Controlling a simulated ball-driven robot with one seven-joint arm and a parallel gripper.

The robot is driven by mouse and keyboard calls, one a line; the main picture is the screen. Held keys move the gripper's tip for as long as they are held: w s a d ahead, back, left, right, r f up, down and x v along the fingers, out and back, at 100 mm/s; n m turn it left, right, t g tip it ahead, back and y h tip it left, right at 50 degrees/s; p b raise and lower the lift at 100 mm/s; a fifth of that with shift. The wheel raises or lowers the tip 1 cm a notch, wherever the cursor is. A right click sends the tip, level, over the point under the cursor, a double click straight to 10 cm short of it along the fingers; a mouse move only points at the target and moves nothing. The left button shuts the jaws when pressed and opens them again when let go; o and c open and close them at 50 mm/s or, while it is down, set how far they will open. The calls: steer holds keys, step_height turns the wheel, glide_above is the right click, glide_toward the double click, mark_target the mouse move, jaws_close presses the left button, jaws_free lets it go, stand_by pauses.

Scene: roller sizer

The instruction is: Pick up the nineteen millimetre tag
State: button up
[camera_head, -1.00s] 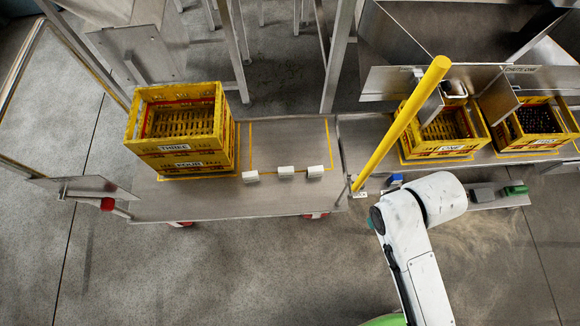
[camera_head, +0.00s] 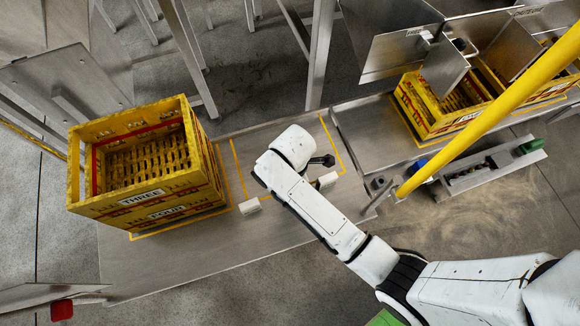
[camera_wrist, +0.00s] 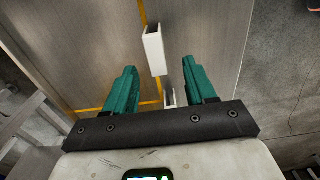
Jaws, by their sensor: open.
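Small white blocks, which may be the tags, stand on the metal table. One white block (camera_head: 250,206) is left of my arm and another white block (camera_head: 327,181) is right of it in the head view; my arm may hide a third. No size marking can be read on them. In the wrist view, one white block (camera_wrist: 154,50) lies just beyond and between the fingertips. Part of a second white piece (camera_wrist: 168,97) shows between the green fingers near the palm. My gripper (camera_wrist: 159,66) is open with nothing clasped; in the head view my arm hides its fingers.
Stacked yellow crates (camera_head: 128,212), labelled THREE and FOUR, stand at the table's left. More yellow crates (camera_head: 437,128) are at the right. A yellow post (camera_head: 470,125) rises right of my arm, near a grey tray (camera_head: 490,170). Yellow tape lines mark the table.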

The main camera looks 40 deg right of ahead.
steer(key=f+b, duration=0.1)
steer(key=f, duration=0.1)
steer(key=f+b, duration=0.1)
steer(key=f, duration=0.2)
steer(key=f+b, duration=0.1)
steer(key=f, duration=0.2)
steer(key=shift+w+d, duration=0.15)
steer(key=shift+w, duration=0.1)
steer(key=shift+r, duration=0.1)
steer(key=shift+c, duration=0.4)
steer(key=c, duration=0.9)
